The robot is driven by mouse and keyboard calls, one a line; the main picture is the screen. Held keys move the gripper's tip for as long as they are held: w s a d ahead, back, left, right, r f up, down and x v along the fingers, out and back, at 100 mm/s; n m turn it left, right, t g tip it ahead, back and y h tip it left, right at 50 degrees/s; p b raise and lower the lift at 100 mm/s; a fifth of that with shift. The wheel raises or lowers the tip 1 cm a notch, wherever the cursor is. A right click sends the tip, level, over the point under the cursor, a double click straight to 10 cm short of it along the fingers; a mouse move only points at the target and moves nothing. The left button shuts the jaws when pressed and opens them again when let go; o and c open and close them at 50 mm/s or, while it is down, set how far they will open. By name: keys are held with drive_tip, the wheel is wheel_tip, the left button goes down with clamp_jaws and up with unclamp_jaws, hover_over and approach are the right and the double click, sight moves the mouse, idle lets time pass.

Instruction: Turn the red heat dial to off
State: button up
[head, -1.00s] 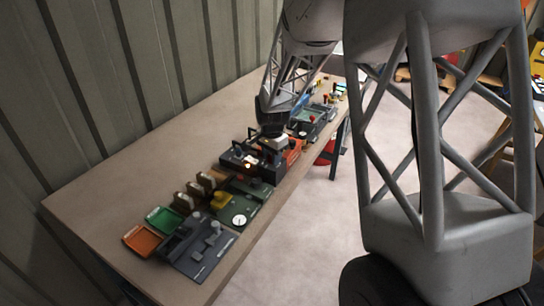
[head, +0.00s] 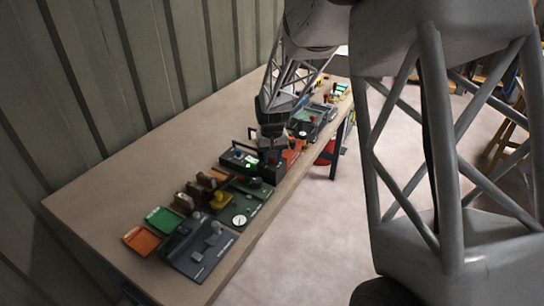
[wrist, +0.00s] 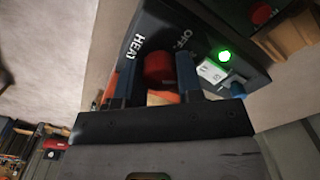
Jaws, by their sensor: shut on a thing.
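The red heat dial (wrist: 158,66) sits on a dark control box labelled HEAT and OFF, whose face (wrist: 200,22) fills the upper middle of the wrist view. My gripper (wrist: 157,72) is shut on the dial, with a blue-grey finger on either side of it. Any pointer mark on the dial is hidden or too small to read. A green lamp (wrist: 224,56) glows on the box beside a white switch (wrist: 212,71). In the head view my gripper (head: 271,155) reaches down at the right end of the box (head: 236,156) and covers the dial.
Nearer on the bench (head: 115,185) stand a green panel with a white gauge (head: 240,220), a grey panel (head: 196,252), a green tray (head: 164,220) and an orange tray (head: 142,241). More devices stand behind my gripper. The left side of the bench is clear.

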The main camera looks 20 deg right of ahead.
drive_tip(key=n, duration=0.4)
drive_tip(key=shift+n, duration=0.3)
drive_tip(key=n, duration=0.5)
idle(0.4)
drive_tip(key=o, duration=0.9)
drive_tip(key=shift+r, duration=3.9)
